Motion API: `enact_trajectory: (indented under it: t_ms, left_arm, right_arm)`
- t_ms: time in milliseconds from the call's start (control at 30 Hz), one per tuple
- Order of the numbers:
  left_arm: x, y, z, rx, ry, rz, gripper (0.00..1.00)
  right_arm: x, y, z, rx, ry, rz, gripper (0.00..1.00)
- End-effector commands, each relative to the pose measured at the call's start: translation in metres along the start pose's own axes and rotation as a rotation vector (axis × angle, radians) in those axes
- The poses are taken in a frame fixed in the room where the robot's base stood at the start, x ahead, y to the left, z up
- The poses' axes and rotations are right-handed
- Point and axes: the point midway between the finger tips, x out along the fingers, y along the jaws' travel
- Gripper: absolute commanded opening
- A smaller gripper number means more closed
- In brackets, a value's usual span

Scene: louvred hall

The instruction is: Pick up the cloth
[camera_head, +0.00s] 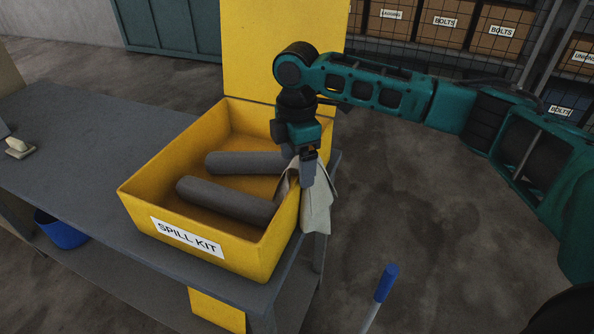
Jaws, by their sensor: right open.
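A pale grey-beige cloth (317,208) hangs over the right wall of the yellow spill kit box (188,249), most of it draped down the outside. My right gripper (307,180) points down right at the cloth's top edge, at the box's right rim. Its jaws are open, and its fingers overlap the cloth in the picture. Whether they touch it I cannot tell. The gripper hides part of the cloth's upper fold. My left gripper is not in view.
Two dark grey rolls (226,200) lie inside the box, whose yellow lid (262,50) stands open behind. The box sits on a grey table (75,150). A blue-tipped handle (386,283) rises at front. A blue bucket (62,229) is beneath the table's left part.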

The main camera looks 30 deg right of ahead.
Motion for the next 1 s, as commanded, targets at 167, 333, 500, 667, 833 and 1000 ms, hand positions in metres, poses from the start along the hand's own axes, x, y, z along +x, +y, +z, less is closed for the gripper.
enact_trajectory:
  t_ms: [167, 333, 500, 667, 833, 1000]
  left_arm:
    - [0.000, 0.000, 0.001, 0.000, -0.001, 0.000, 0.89]
    - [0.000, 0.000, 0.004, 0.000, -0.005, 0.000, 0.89]
    - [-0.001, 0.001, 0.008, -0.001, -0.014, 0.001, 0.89]
    - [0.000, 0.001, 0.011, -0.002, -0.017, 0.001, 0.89]
    - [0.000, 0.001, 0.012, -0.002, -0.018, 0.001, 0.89]
    - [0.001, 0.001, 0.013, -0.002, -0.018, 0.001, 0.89]
  right_arm:
    - [0.001, 0.000, 0.000, 0.000, 0.000, -0.001, 0.85]
    - [0.005, 0.000, 0.000, 0.000, 0.000, -0.001, 0.85]
    - [0.013, 0.000, 0.000, 0.000, -0.001, -0.001, 0.85]
    - [0.019, 0.000, 0.000, 0.000, -0.001, -0.002, 0.85]
    - [0.026, 0.000, 0.000, 0.000, 0.000, -0.001, 0.85]
    - [0.030, 0.000, 0.000, 0.000, 0.000, 0.000, 0.85]
